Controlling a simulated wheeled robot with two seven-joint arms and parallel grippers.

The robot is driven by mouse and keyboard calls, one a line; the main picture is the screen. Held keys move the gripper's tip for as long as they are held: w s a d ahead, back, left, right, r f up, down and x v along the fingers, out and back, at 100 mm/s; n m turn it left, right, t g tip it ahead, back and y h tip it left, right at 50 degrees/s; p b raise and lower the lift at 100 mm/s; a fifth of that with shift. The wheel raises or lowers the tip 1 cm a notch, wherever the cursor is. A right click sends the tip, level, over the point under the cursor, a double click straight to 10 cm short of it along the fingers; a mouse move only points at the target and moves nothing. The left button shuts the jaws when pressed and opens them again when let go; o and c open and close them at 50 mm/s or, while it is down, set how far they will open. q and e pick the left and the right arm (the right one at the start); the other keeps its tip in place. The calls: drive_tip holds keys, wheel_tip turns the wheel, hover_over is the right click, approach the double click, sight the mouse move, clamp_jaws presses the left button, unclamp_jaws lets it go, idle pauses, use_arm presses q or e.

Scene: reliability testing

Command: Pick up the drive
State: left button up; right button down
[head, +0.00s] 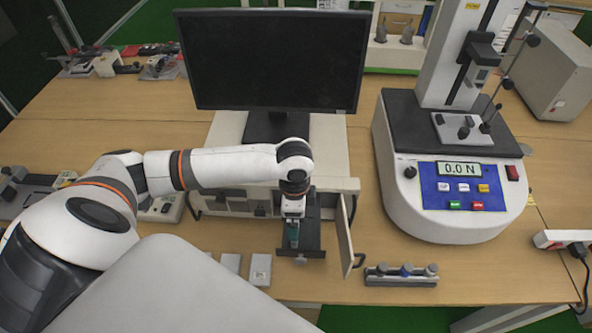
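My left arm comes in from the left, and its gripper (293,222) points down over a dark pulled-out tray (313,242) at the front of a beige case. A small greenish-dark piece shows right at the fingertips; it may be a drive, but it is too small to tell whether it is held or lies on the tray. Two flat light-grey boxes that look like drives, a left one (231,263) and a right one (260,270), lie on the table left of the tray. My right gripper is not in view.
The case's open door (345,235) stands just right of the tray. A monitor (272,60) sits on the case. A force tester (450,170) stands to the right. A small rack with knobs (401,275) lies near the front edge.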

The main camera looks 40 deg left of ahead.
use_arm(q)
drive_tip(key=shift+d+f, duration=0.1)
drive_tip(key=shift+f, duration=0.2)
wheel_tip(320, 180, down, 4)
drive_tip(key=shift+w+r+p, duration=0.1)
drive_tip(key=shift+r+p, duration=0.05)
drive_tip(key=shift+p, duration=0.55)
drive_tip(key=shift+a+f, duration=0.2)
drive_tip(key=shift+f, duration=0.35)
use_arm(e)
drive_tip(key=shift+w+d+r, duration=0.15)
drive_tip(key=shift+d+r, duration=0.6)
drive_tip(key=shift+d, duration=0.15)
use_arm(q)
drive_tip(key=c, duration=0.8)
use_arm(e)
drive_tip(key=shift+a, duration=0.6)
